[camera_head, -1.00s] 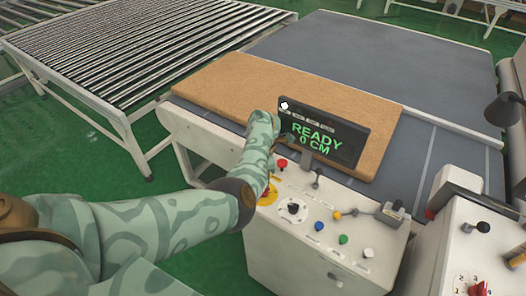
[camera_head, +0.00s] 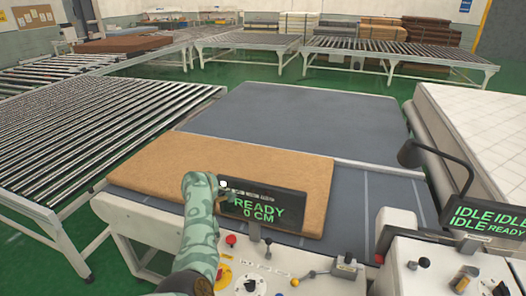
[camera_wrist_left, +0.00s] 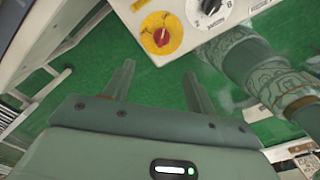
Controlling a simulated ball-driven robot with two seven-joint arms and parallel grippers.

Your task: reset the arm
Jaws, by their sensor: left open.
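My left arm comes up from the bottom of the head view in pale green patterned covering. My left gripper (camera_head: 224,200) is small and mostly hidden behind the wrist there, close to the left end of the display reading READY 0 CM (camera_head: 262,207). In the left wrist view its two fingers (camera_wrist_left: 159,85) stand apart with nothing between them, over green floor. A control panel (camera_wrist_left: 190,35) with a red knob on a yellow disc lies beyond the fingertips. My right gripper is not in view.
A brown mattress slab (camera_head: 165,160) lies on the grey table (camera_head: 300,120) behind the display. A roller conveyor (camera_head: 80,130) stands at left. A lamp-like arm (camera_head: 440,158) and a second console (camera_head: 420,280) with an IDLE display stand at right. Green floor shows between the conveyor and table.

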